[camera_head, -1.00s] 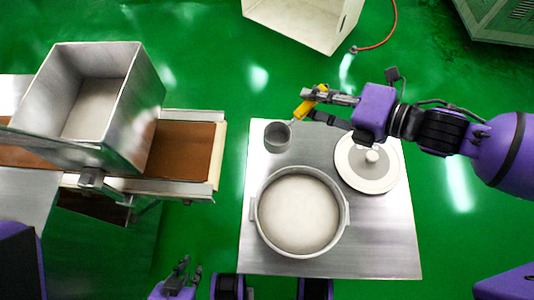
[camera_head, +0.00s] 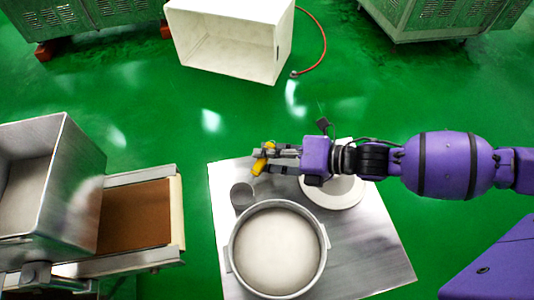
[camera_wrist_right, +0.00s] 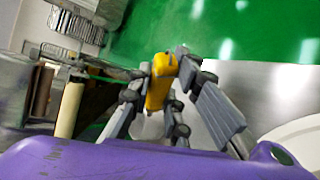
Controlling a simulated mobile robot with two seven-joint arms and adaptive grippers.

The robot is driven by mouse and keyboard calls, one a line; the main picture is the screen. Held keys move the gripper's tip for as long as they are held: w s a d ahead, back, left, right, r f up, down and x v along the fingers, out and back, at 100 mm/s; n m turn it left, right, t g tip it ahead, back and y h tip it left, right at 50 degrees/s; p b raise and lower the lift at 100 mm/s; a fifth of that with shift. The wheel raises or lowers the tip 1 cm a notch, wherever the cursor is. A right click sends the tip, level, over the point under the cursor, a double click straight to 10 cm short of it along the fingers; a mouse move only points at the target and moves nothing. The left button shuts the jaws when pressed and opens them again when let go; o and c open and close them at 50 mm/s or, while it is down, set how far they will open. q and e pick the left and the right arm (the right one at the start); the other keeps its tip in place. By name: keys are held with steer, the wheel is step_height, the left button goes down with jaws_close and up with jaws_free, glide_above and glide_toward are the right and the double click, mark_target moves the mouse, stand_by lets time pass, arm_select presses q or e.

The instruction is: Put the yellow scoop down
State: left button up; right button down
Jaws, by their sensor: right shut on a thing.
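The yellow scoop has a yellow handle (camera_head: 263,159) and a grey metal cup (camera_head: 242,196). In the head view the cup is at the far left corner of the steel table (camera_head: 370,262); I cannot tell whether it touches the top. My right gripper (camera_head: 265,153) is shut on the yellow handle, which also shows between its fingers in the right wrist view (camera_wrist_right: 160,80). The scoop's cup is hidden in that view. My left gripper is not in the head view now.
A large pot (camera_head: 278,250) with white contents stands on the table, close to the scoop cup. A round lid (camera_head: 335,194) lies under my right arm. A machine with a steel hopper (camera_head: 45,185) and brown belt (camera_head: 135,215) is at left.

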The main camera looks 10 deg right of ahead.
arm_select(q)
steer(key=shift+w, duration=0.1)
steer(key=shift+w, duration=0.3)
arm_select(e)
steer(key=c, duration=1.6)
jaws_free()
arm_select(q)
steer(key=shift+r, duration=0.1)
